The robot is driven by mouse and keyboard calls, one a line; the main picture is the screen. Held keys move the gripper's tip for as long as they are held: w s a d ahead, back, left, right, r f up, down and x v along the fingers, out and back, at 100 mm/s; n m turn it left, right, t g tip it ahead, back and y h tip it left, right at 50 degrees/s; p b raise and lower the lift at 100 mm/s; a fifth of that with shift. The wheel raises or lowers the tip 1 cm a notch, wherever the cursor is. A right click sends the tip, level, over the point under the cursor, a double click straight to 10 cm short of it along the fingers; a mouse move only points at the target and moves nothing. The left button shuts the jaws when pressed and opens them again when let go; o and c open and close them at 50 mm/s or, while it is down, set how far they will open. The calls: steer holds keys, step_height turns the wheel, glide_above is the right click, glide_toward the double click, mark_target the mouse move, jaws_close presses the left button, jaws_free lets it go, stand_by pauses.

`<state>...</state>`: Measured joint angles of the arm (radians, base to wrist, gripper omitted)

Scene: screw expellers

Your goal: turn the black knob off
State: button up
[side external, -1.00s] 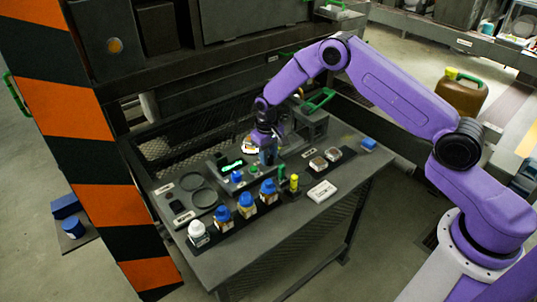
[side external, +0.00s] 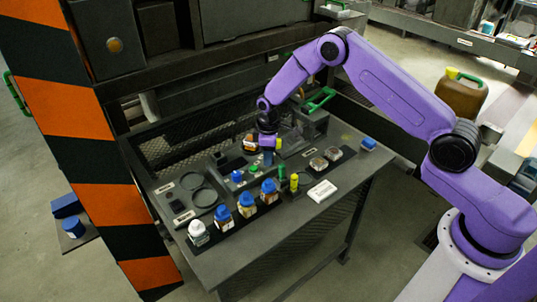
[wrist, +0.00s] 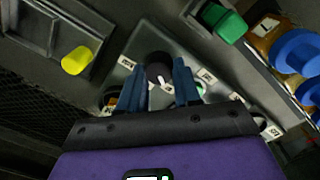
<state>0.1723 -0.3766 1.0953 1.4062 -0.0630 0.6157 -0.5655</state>
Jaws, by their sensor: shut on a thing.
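The black knob (wrist: 158,68), with a white pointer line on its face, sits on a grey labelled panel (wrist: 128,62) in the wrist view. My gripper (wrist: 159,76) has its two blue fingers on either side of the knob and is shut on it. In the side external view my gripper (side external: 267,156) points down at the table's middle, and its fingers hide the knob. The small print on the panel labels is too blurred to read.
Several blue-capped bottles (side external: 246,206) and a white-capped one (side external: 198,233) stand along the front edge. Green and yellow cylinders (side external: 293,183) are close to the gripper's right. A yellow knob (wrist: 77,60) and a green part (wrist: 224,24) flank the panel.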

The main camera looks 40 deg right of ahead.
steer(key=shift+n, duration=0.3)
steer(key=o, duration=1.1)
steer(key=shift+c, duration=0.2)
step_height(320, 180, up, 18)
steer(key=shift+s+a+f, duration=0.25)
steer(key=shift+s, duration=0.05)
